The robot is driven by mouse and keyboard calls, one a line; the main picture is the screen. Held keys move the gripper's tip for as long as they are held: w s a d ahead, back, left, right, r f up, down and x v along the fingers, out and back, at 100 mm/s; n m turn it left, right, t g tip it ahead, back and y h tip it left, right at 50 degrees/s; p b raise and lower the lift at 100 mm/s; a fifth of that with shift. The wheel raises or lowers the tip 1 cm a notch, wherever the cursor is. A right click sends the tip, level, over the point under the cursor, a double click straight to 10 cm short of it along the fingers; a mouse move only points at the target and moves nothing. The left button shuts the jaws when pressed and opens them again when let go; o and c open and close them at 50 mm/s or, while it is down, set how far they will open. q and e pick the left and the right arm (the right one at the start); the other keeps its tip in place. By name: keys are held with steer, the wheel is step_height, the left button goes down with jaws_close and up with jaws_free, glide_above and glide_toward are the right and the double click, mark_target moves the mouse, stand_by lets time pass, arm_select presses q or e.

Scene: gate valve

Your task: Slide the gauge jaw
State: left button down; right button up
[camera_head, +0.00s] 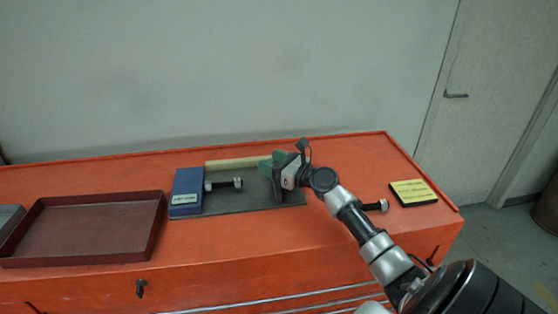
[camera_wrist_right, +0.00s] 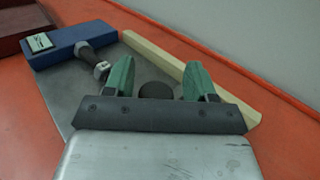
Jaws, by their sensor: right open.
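A blue block (camera_head: 187,189) with a small label stands at the left end of a flat grey plate (camera_head: 240,204) on the bench. A dark bolt-like piece with a pale nut-like end (camera_head: 237,183) lies on the plate, reaching right from the block; it also shows in the wrist view (camera_wrist_right: 88,59). A dark round piece (camera_wrist_right: 156,90) shows between my right fingers; I cannot tell whether it is the gauge jaw's knob. My right gripper (camera_head: 272,163) has green fingers, seen apart in the wrist view (camera_wrist_right: 159,80), above the plate's right part. Its body hides what lies beneath.
A pale wooden strip (camera_head: 235,163) runs along the plate's back edge. A dark red empty tray (camera_head: 83,257) stands left on the orange bench (camera_head: 350,155). A yellow-and-black box (camera_head: 413,192) and another bolt-like piece (camera_head: 377,205) lie right. Bench behind the strip is clear.

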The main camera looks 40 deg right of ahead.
steer(key=b+v, duration=0.1)
steer(key=v, duration=0.8)
steer(key=shift+s+d+f+b, duration=0.1)
steer(key=shift+s+d+b, duration=0.1)
steer(key=shift+b, duration=0.1)
steer(key=shift+s+d, duration=0.2)
steer(key=shift+s, duration=0.5)
